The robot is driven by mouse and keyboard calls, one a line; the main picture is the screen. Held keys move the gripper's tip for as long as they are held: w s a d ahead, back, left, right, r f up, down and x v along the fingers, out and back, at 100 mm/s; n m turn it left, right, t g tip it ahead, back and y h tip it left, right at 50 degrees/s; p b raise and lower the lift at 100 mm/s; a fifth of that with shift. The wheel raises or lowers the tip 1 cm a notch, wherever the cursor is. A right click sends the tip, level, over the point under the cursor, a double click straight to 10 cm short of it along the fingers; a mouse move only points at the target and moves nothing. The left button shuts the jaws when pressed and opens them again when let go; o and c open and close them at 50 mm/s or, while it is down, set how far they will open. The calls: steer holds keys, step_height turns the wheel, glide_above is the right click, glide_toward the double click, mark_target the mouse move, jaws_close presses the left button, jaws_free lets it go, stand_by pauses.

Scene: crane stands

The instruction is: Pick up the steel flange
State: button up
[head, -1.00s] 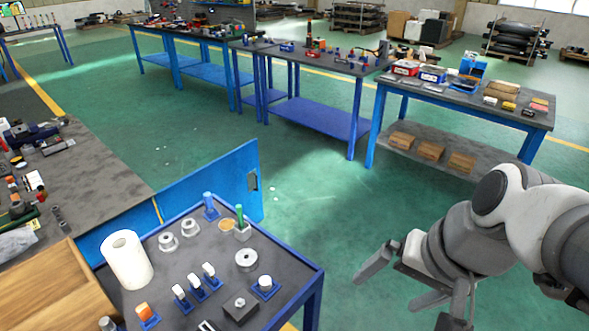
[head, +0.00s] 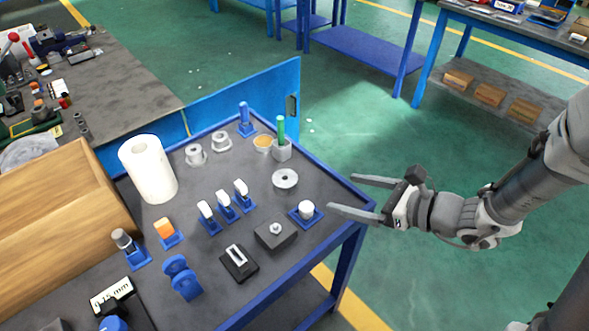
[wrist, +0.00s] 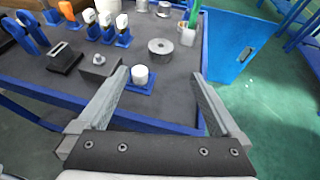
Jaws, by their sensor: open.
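A round steel piece with a central hole (head: 285,179), which looks like the steel flange, lies flat on the dark top of the blue-framed bench. It also shows in the wrist view (wrist: 160,46), beyond the fingertips. Two smaller stepped grey metal pieces, one (head: 195,155) beside the other (head: 221,141), stand farther back on the bench. My gripper (head: 342,193) is open and empty near the bench's right edge, to the right of the round piece and apart from it. In the wrist view my gripper (wrist: 160,73) has its fingers spread wide.
A white cylinder in a blue holder (head: 306,211) stands close to the fingertips. A grey block with a knob (head: 275,235) is near it. A green-handled item in a grey holder (head: 281,140) stands behind the round piece. A white roll (head: 148,168) is at left.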

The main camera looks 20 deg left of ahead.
steer(key=b, duration=0.3)
glide_toward(288, 179)
steer(key=x, duration=0.4)
steer(key=shift+s+a, duration=0.1)
steer(key=shift+a, duration=0.05)
steer(key=b+x, duration=0.2)
steer(key=x, duration=0.3)
steer(key=shift+f, duration=0.2)
steer(key=shift+r, duration=0.15)
jaws_close()
